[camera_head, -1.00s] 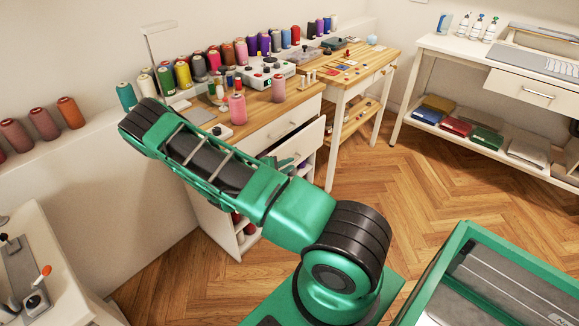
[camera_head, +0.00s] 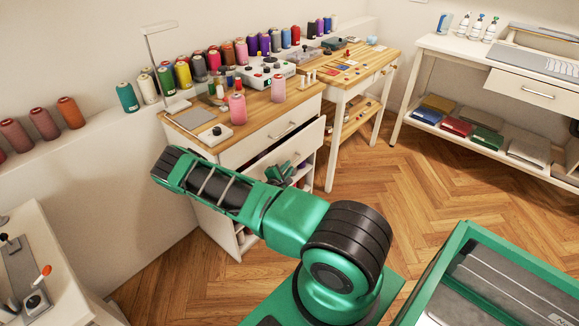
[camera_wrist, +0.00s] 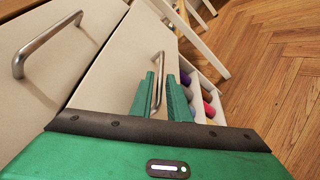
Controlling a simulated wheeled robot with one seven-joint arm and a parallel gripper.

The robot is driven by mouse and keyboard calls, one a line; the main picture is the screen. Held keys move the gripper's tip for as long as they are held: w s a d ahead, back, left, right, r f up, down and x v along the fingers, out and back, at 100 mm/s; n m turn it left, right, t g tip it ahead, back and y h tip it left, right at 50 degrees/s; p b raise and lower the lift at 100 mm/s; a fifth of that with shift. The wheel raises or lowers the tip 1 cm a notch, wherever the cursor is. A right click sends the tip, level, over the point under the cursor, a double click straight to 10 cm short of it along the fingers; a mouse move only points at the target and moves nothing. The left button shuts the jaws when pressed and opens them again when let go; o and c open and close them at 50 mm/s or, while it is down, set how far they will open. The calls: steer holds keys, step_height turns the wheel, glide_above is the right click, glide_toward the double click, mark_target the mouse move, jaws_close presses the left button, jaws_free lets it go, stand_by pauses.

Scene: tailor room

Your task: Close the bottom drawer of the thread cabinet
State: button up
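The thread cabinet (camera_head: 203,153) is white with a wooden top. Its bottom drawer (camera_head: 311,141) is pulled partly out, and a dark gap shows above its front. In the wrist view the bottom drawer's front (camera_wrist: 118,75) carries a metal bar handle (camera_wrist: 157,82). My gripper (camera_head: 284,171) is at this drawer front. In the wrist view its two green fingers (camera_wrist: 163,88) stand apart, with the handle seen between them. I cannot tell whether they touch it. My arm hides part of the drawer in the head view.
The closed top drawer's handle (camera_wrist: 45,42) is to the left in the wrist view. Open shelves with thread spools (camera_wrist: 209,108) lie beside the drawers. A wooden-topped table (camera_head: 345,75) stands right of the cabinet. The parquet floor (camera_head: 420,190) is clear to the right.

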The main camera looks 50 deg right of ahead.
mark_target(291, 164)
steer(key=shift+x, duration=1.8)
jaws_close()
